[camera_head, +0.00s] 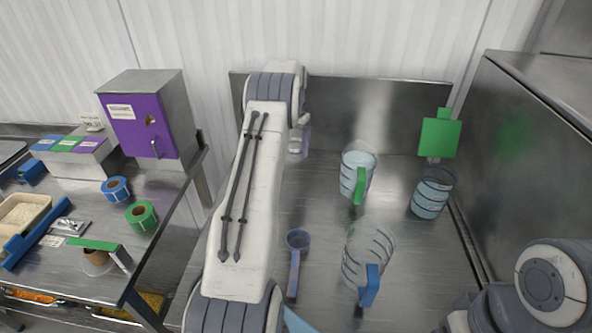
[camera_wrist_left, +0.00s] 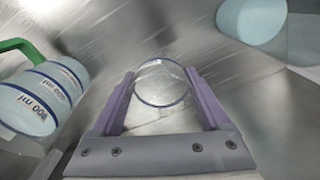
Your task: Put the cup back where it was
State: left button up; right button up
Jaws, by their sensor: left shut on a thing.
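My left gripper (camera_wrist_left: 160,100) is shut on a small clear round cup (camera_wrist_left: 162,82), which sits between its two purple fingers. In the head view my left gripper (camera_head: 300,140) is at the far end of the arm, over the back of the steel counter (camera_head: 320,215). The cup is mostly hidden there by the gripper. I cannot tell whether the cup touches the counter. My right arm shows at the lower right, but its gripper is out of view.
A green-handled measuring jug (camera_head: 351,180) stands right of my left gripper. Further right is another marked container (camera_head: 430,197). A blue-handled clear jug (camera_head: 362,255) and a blue scoop (camera_head: 296,242) are nearer. A steel wall (camera_head: 535,140) bounds the right.

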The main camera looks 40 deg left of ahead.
pick_arm(q)
notch_tip(320, 180, down, 7)
jog(key=shift+s+r+p, duration=0.1)
jog(key=shift+p, duration=1.05)
jog(key=shift+f, duration=0.35)
